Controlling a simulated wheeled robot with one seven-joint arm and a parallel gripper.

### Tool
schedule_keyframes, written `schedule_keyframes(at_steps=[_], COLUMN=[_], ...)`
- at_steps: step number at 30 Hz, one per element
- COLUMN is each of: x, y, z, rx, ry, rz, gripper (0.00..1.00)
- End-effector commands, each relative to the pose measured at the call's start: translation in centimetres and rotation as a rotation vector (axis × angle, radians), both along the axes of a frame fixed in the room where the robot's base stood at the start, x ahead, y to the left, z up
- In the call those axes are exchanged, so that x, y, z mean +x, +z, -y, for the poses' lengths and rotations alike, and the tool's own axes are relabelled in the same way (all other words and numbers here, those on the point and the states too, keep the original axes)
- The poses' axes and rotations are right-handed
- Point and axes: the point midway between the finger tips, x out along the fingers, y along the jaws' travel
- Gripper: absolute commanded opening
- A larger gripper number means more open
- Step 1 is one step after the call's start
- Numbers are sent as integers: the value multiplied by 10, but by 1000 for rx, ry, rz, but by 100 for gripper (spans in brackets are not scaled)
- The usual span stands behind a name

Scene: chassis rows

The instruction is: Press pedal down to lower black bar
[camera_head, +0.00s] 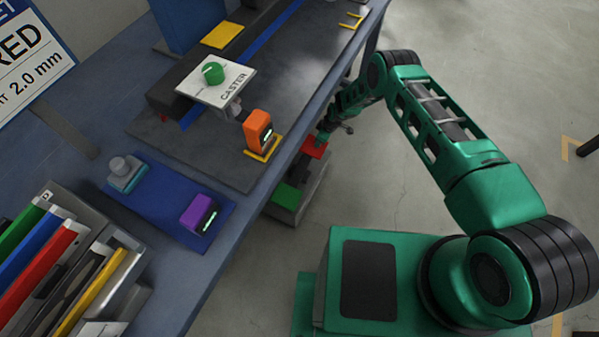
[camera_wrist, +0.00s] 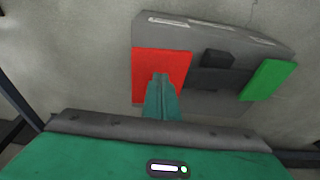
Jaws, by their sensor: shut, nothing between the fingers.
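The pedal unit is a grey box on the floor, with a red pedal (camera_wrist: 146,64) and a green pedal (camera_wrist: 268,80) in the wrist view. In the head view the red pedal (camera_head: 315,149) and green pedal (camera_head: 287,197) show beside the table edge. My gripper (camera_wrist: 160,76) is shut and empty, its fingertips overlapping the red pedal in the wrist view. I cannot tell whether they touch it. A long black bar (camera_head: 168,92) lies across the table, behind the white CASTER plate (camera_head: 222,82). I cannot tell whether the bar is raised.
The table edge (camera_head: 263,190) runs close beside my arm and overhangs part of the pedal unit. On the table stand an orange device (camera_head: 257,128), a purple device (camera_head: 198,212) and a rack of coloured binders (camera_head: 60,265). Open floor lies right of my arm.

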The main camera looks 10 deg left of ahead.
Motion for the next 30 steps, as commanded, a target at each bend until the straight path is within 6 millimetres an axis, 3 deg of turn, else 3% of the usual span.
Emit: schedule_keyframes(at_steps=[13, 30], x=[0, -2], y=[-1, -25], z=[0, -1], rx=[0, 0], ry=[0, 2], rz=[0, -3], gripper=[0, 0])
